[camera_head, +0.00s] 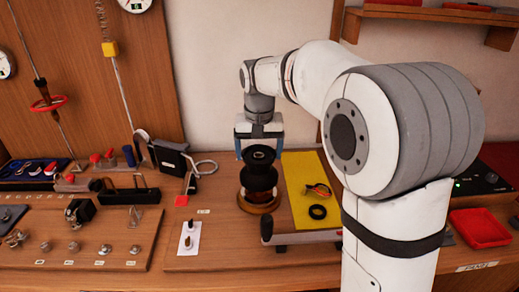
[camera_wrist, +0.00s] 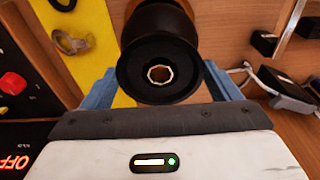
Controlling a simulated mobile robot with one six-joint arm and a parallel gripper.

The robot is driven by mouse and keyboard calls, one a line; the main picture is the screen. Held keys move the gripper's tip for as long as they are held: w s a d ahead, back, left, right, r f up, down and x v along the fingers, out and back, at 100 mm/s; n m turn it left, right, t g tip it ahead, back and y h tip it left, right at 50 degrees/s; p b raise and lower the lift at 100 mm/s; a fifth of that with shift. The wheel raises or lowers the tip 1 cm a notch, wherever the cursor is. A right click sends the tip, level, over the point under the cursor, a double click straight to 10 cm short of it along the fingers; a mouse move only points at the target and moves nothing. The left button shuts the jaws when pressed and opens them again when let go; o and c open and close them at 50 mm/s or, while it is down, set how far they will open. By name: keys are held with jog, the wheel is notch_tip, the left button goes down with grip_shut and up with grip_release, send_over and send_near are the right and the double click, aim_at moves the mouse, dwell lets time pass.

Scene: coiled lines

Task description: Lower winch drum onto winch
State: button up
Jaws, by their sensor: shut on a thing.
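The black winch drum (camera_head: 259,156) is upright between the blue fingers of my gripper (camera_head: 259,148). Its round top flange, with a brass-coloured socket in the middle, faces the camera in the wrist view (camera_wrist: 160,92). My gripper is shut on the drum, with one blue finger on each side in the wrist view. The winch (camera_head: 258,203) is directly below in the head view, showing a brown, brass-toned round base on the wooden bench. Dark parts of drum and winch run together there, so I cannot tell whether they touch.
A yellow mat (camera_head: 304,180) with a black ring (camera_head: 318,212) lies just right of the winch. A grey-and-black handle (camera_head: 300,238) lies in front. A white card (camera_head: 188,238) with two small pegs is to the left. A red tray (camera_head: 480,228) is at right.

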jog(key=shift+f+b, duration=1.45)
jog(key=shift+f, duration=0.9)
jog(key=o, duration=1)
jog(key=shift+o, duration=0.4)
notch_tip(320, 180, up, 5)
jog(key=p, duration=0.4)
jog(key=shift+r, duration=0.1)
